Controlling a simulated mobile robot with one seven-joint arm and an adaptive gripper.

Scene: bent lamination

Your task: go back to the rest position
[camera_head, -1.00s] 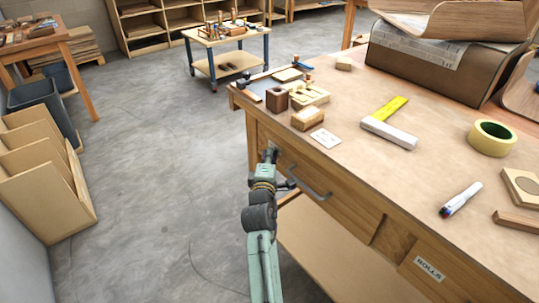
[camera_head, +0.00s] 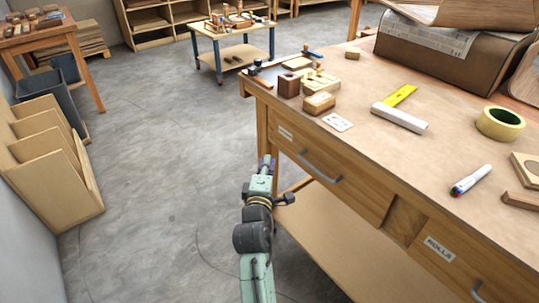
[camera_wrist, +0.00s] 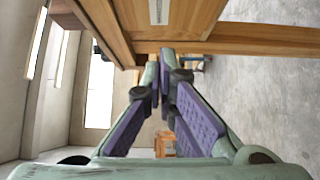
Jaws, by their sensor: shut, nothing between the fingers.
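My gripper shows in the wrist view (camera_wrist: 164,98) with its two purple-padded fingers close together and nothing between them. In the head view my gripper (camera_head: 266,162) is at the end of my green arm, in front of the workbench's drawer front and below the bench top. It appears apart from the drawer handle (camera_head: 322,170).
The workbench (camera_head: 360,110) carries small wooden blocks, a yellow-bladed square (camera_head: 400,112), a tape roll (camera_head: 500,123) and a marker (camera_head: 470,180). A wooden rack (camera_head: 55,165) stands at left. Open grey floor (camera_head: 165,140) lies between rack and bench.

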